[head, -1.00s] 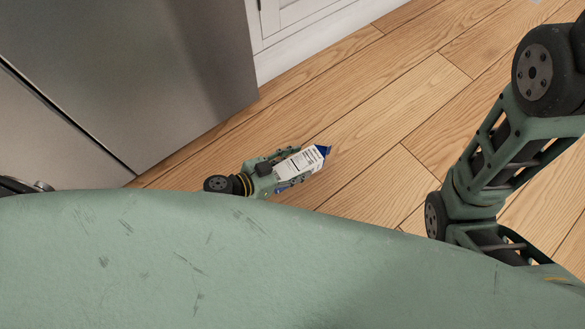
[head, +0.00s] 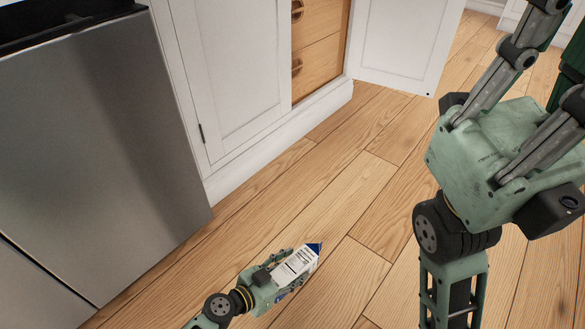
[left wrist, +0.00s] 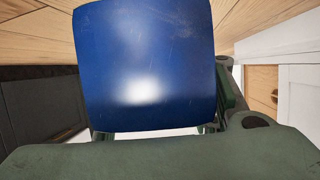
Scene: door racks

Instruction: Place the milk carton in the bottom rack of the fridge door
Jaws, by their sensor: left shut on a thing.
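The milk carton (head: 293,267) is white with dark print and a blue end. My left gripper (head: 276,275) is shut on it, above the wooden floor at the bottom of the head view. The carton is tilted, its blue end pointing to the upper right. In the left wrist view a large blue face of the carton (left wrist: 145,65) fills the upper middle and hides most of what lies beyond. My right gripper (head: 515,130) is at the right of the head view; its fingertips are cut off by the edge. No fridge door rack can be made out.
A grey steel appliance front (head: 95,150) with a dark top edge stands at the left. White cabinets (head: 235,75) adjoin it, with one white door (head: 405,40) standing open beside wooden drawers (head: 318,65). The wooden floor (head: 335,190) between is clear.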

